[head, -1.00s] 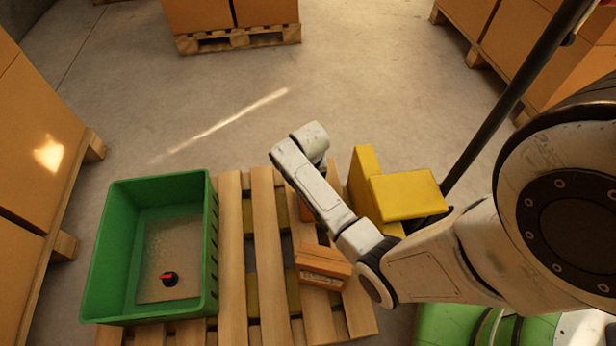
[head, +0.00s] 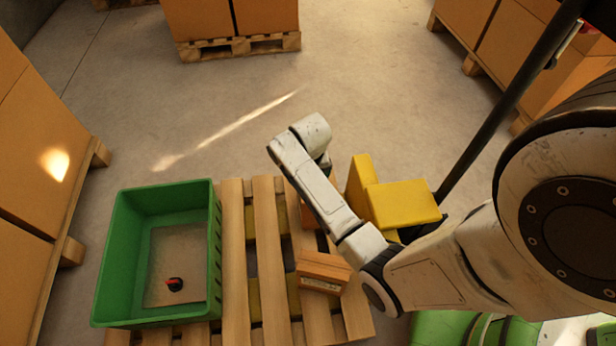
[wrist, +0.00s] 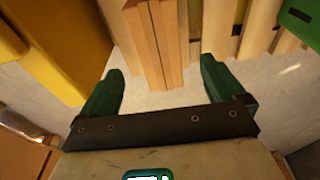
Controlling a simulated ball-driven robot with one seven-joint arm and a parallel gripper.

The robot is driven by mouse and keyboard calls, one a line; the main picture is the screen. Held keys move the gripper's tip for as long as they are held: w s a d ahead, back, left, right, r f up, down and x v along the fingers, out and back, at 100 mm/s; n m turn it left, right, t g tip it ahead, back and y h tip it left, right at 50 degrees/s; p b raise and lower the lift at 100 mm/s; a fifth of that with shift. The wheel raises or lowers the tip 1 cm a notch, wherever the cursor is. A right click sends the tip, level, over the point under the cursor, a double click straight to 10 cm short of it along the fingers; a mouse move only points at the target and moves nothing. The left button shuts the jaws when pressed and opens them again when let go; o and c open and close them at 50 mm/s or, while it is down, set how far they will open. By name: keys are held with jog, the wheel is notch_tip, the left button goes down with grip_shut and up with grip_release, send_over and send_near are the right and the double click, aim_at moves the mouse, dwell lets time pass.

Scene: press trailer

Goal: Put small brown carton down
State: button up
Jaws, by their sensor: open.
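A small brown carton (head: 323,270) with a pale label lies on the near right part of the wooden pallet (head: 265,250). A second brown carton (head: 308,213) shows partly behind my forearm. In the wrist view, a brown box-like piece (wrist: 155,45) stands ahead of my fingertips, within the gap between them; I see no finger touching it. My gripper (wrist: 161,68) is open, its two dark green fingers wide apart. In the head view my gripper (head: 325,163) is mostly hidden behind the white wrist, past the pallet's far edge.
A green crate (head: 118,265) holding a small black and red object (head: 175,284) stands on the pallet's left. Yellow boxes (head: 403,203) stand right of my forearm. Large stacked cartons (head: 35,150) stand at the left, others at the back and right. The floor beyond is clear.

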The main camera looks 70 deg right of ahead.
jog(key=r, duration=0.1)
jog(key=r+p, duration=0.1)
jog(key=r, duration=0.1)
jog(key=shift+s+a+r, duration=0.1)
jog(key=shift+a+r, duration=0.05)
jog(key=shift+a, duration=0.05)
jog(key=s+a+r+n, duration=0.1)
jog(key=s+a+n, duration=0.2)
jog(key=a, duration=0.4)
jog(key=s+a+r+n+y, duration=0.1)
jog(key=s+a+r+n, duration=0.1)
jog(key=a, duration=0.5)
jog(key=s+a+r+n, duration=0.1)
jog(key=s+a+n, duration=0.3)
jog(key=a+n, duration=0.2)
jog(key=shift+s+a+r+n, duration=0.2)
jog(key=shift+s+a+n, duration=0.15)
jog(key=shift+a, duration=0.25)
jog(key=shift+s, duration=0.1)
